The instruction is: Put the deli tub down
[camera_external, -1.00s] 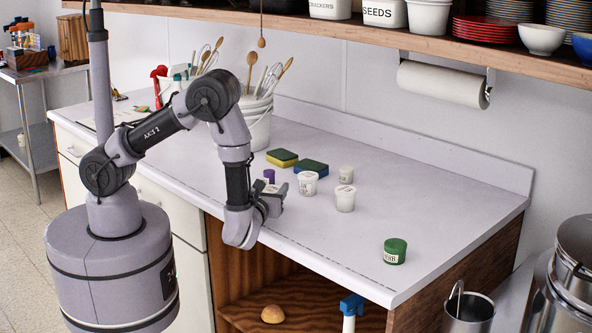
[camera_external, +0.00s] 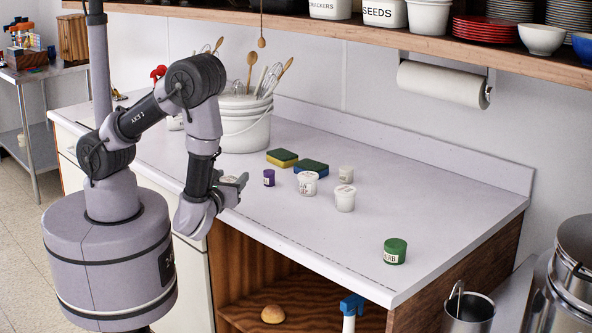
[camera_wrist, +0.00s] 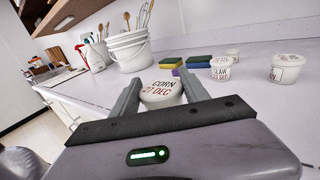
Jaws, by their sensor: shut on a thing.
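My gripper (camera_wrist: 160,98) is shut on a white deli tub (camera_wrist: 160,90) labelled "CORN 27 DEC". The tub sits between the two fingers in the wrist view. In the external view my gripper (camera_external: 236,184) is at the counter's front edge, left of the small purple tub (camera_external: 269,177); the held tub is mostly hidden there. I cannot tell whether the held tub touches the counter (camera_external: 300,225). A white tub labelled "SLAW" (camera_wrist: 221,69) stands to the right, also seen in the external view (camera_external: 307,184).
A green tub (camera_external: 395,250) is at the front right. A white bucket (camera_external: 246,128) of utensils is at the back left. The counter's front middle is clear.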

